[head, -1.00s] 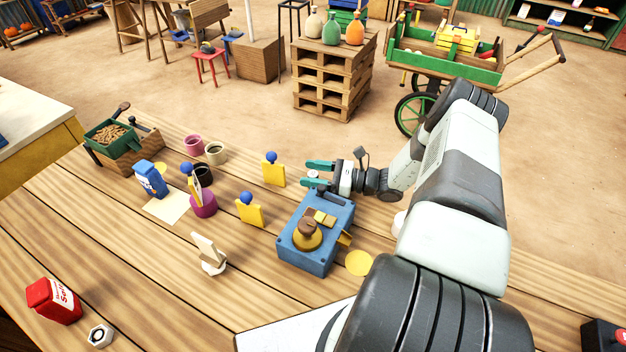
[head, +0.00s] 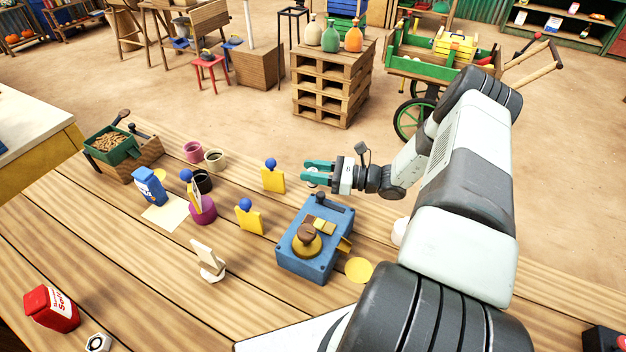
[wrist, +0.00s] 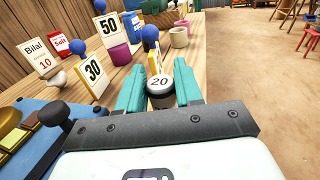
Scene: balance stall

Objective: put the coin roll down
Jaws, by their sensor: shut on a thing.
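The coin roll (wrist: 159,84) is a short, dark-sided cylinder with a pale top marked 20. In the wrist view it sits between the two teal fingertips of my gripper (wrist: 158,92). In the head view my gripper (head: 312,173) is shut on it above the far end of the blue box, and only a small pale part of the roll shows. Whether its underside touches anything cannot be told.
The blue box (head: 290,262) bears a round brass-and-brown piece (head: 306,240). A yellow disc (head: 358,270) lies to its right. Yellow stands with blue knobs (head: 272,180) (head: 249,218) are left of my gripper.

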